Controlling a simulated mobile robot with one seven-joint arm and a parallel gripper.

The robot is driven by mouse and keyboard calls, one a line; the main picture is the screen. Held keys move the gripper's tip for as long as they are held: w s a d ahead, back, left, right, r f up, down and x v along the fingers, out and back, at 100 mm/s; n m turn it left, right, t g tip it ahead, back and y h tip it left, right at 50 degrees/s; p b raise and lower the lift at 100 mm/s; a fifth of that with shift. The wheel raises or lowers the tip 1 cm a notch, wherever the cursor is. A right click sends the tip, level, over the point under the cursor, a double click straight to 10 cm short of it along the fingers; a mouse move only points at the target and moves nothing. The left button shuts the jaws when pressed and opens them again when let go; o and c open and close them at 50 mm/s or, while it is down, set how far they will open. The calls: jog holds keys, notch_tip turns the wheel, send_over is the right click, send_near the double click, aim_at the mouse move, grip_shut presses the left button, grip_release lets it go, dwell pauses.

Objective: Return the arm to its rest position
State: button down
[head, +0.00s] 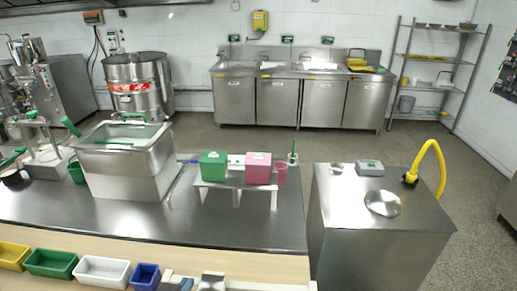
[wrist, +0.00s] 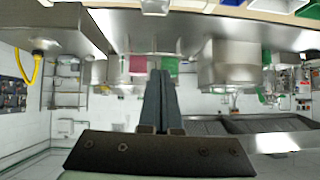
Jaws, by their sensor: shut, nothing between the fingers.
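My gripper (wrist: 160,73) shows in the wrist view with its two dark fingers together and nothing between them. The wrist picture is upside down, with the counter along its top. The fingers point toward the counter side and touch nothing that I can see. I cannot make out my gripper clearly in the head view.
The dark counter (head: 230,229) carries a steel tank (head: 125,170), a green box (head: 213,166) and a pink box (head: 258,168) on a small stand. Coloured bins (head: 50,263) line the front. A steel cabinet (head: 372,240) with a yellow hose (head: 437,160) stands right, across a gap.

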jog(key=w+d+r+t+b, duration=0.1)
jog(key=w+d+r+t, duration=0.15)
jog(key=r, duration=0.55)
jog(key=w+d+r+t+y, duration=0.1)
jog(key=d+r+t, duration=0.15)
jog(key=r, duration=0.55)
jog(key=w+d+r+t+b, duration=0.1)
jog(key=w+d+r+t, duration=0.15)
jog(key=r, duration=0.65)
jog(key=s+d+r+t+b, duration=0.1)
jog(key=s+d+r+t, duration=0.3)
jog(key=s+r, duration=0.3)
jog(key=s+d+r+t+h+b, duration=0.1)
jog(key=s+d+r+t, duration=0.3)
jog(key=r, duration=1)
jog(key=s+t, duration=0.1)
jog(key=s, duration=0.2)
jog(key=shift+d+r, duration=0.2)
jog(key=shift+r, duration=0.2)
jog(key=shift+s+a+f, duration=0.1)
